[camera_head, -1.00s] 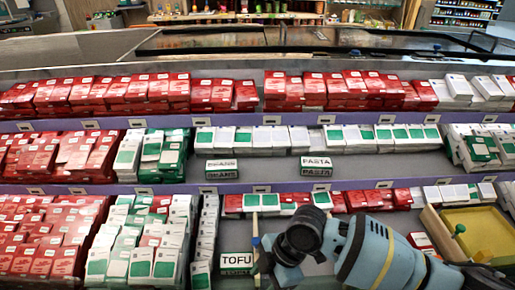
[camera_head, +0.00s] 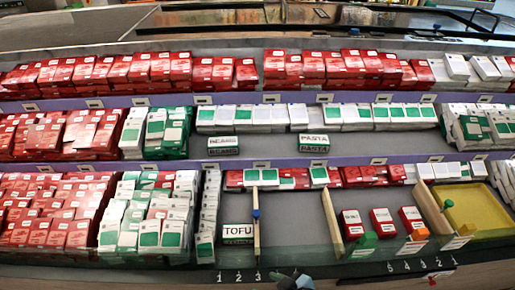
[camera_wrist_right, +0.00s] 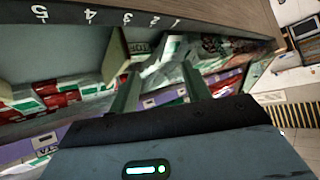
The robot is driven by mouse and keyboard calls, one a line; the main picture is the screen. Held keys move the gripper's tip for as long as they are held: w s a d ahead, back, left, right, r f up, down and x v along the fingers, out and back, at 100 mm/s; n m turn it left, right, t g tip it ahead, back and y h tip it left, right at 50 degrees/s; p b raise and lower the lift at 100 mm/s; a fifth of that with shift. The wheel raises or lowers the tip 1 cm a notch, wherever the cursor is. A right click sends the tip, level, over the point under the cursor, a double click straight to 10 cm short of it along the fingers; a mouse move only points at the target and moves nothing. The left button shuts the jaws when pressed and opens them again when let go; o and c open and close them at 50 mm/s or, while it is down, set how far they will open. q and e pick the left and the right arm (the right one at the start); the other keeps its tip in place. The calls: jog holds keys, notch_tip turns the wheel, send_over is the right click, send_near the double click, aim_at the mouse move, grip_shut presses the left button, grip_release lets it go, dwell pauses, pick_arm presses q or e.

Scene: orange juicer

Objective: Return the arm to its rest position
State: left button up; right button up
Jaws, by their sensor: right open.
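My right gripper (camera_wrist_right: 160,70) shows in the right wrist view with its two fingers apart and nothing between them. Beyond the fingers, blurred shelf goods and a numbered shelf edge show at a tilt. In the head view, only a small dark and pale blue part of my arm (camera_head: 292,282) shows at the bottom edge, below the lowest shelf. My left gripper is in neither view.
Stepped shelves hold red, green and white boxes. The TOFU box (camera_head: 238,234) stands by a wooden divider (camera_head: 256,228); bare shelf lies to its right. Three small red boxes (camera_head: 382,222) and a yellow tray (camera_head: 470,210) are at the right.

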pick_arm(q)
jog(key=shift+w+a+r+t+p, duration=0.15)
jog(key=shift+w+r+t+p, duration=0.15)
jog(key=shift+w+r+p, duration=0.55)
pick_arm(e)
jog(key=s+d+f+m+t+h, duration=0.1)
jog(key=s+d+f+m+h, duration=0.1)
jog(key=s+d, duration=0.5)
jog(key=s+d+f+m+t+h, duration=0.1)
jog(key=s+d+f+m+h, duration=0.1)
jog(key=s+d+m+h, duration=0.2)
jog(key=s+d, duration=0.3)
jog(key=d, duration=0.3)
jog(key=shift+s, duration=0.4)
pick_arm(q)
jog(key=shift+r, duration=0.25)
pick_arm(e)
jog(key=shift+d, duration=0.1)
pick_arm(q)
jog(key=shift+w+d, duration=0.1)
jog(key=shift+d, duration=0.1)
pick_arm(e)
jog(key=shift+s, duration=0.1)
